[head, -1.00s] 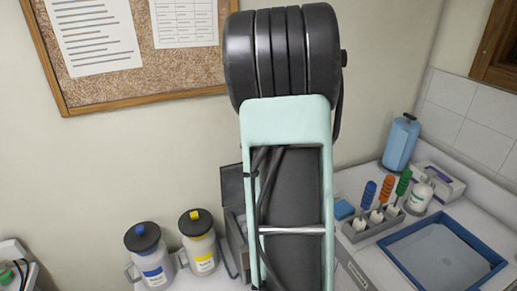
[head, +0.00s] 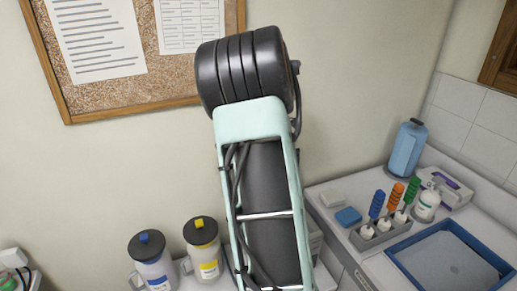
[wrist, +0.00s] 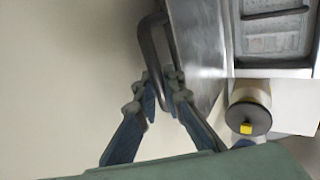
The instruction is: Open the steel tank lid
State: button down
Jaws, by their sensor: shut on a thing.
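The steel tank lid (wrist: 198,45) shows in the wrist view as a grey metal plate, seen at a steep angle, with a bent bar handle (wrist: 144,40). My gripper (wrist: 164,88) is shut on that handle, with its fingers on either side of the bar. The steel tank (wrist: 274,28) lies right of the lid, and its grey inside is exposed, so the lid stands raised from it. In the head view my arm hides the gripper, the lid and most of the tank.
A yellow-capped jug (head: 203,247) and a blue-capped jug (head: 151,262) stand left of my arm. To the right are a rack (head: 383,231) with several coloured pipettes, a blue-rimmed tray (head: 433,282), a blue bottle (head: 406,149) and a blue block (head: 348,216).

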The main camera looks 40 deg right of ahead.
jog(key=c, duration=2)
grip_release()
jog(key=shift+c, duration=0.2)
jog(key=shift+r, duration=0.1)
jog(key=v, duration=1.2)
jog(key=shift+a, duration=0.15)
